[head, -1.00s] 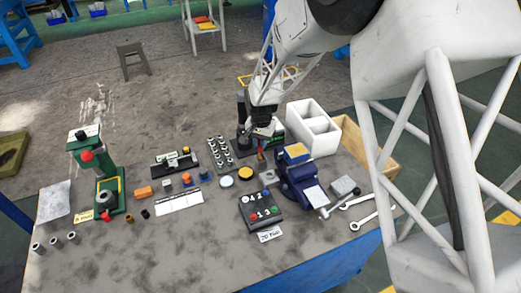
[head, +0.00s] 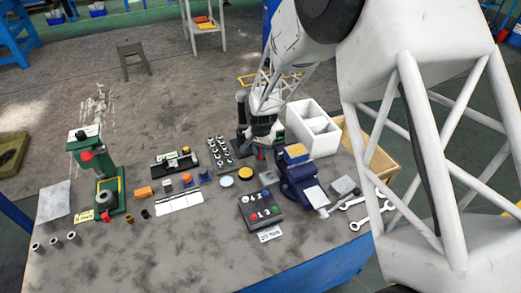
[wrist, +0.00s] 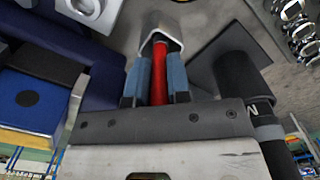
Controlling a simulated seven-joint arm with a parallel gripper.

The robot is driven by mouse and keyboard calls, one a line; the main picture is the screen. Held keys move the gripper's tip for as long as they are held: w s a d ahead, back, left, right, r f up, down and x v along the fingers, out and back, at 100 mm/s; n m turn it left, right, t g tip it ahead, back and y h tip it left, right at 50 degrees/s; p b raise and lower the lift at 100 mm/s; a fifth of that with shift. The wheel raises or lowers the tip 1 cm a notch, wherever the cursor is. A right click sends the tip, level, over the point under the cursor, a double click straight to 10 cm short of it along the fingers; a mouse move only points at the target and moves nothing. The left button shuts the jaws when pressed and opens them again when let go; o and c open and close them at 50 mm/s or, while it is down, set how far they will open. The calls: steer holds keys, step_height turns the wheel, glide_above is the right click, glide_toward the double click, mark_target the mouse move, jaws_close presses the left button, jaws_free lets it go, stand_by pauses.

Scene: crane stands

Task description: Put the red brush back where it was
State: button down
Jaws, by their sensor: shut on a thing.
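The red brush (wrist: 160,75) stands out between the two blue fingers of my gripper (wrist: 157,84) in the wrist view. The fingers are shut on its red shaft. Its far end meets a grey metal sleeve-like piece (wrist: 161,30); I cannot tell whether this is a holder around the brush or part of it. The bristles are not visible. In the head view, my gripper (head: 262,139) is low over the back of the bench, left of the blue vise (head: 298,182). A little red of the brush (head: 260,154) shows below it.
A black stand with a dark cylinder (wrist: 238,72) is close beside my gripper. A rack of several sockets (head: 220,153) lies left of it. A white bin (head: 314,128) stands behind the vise. A button box (head: 261,208) and wrenches (head: 372,214) lie nearer the front.

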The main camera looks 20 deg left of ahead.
steer(key=c, duration=1.1)
jaws_free()
steer(key=shift+r, duration=0.1)
step_height(320, 180, up, 12)
steer(key=shift+w+r, duration=0.1)
steer(key=shift+w, duration=0.05)
stand_by(0.3)
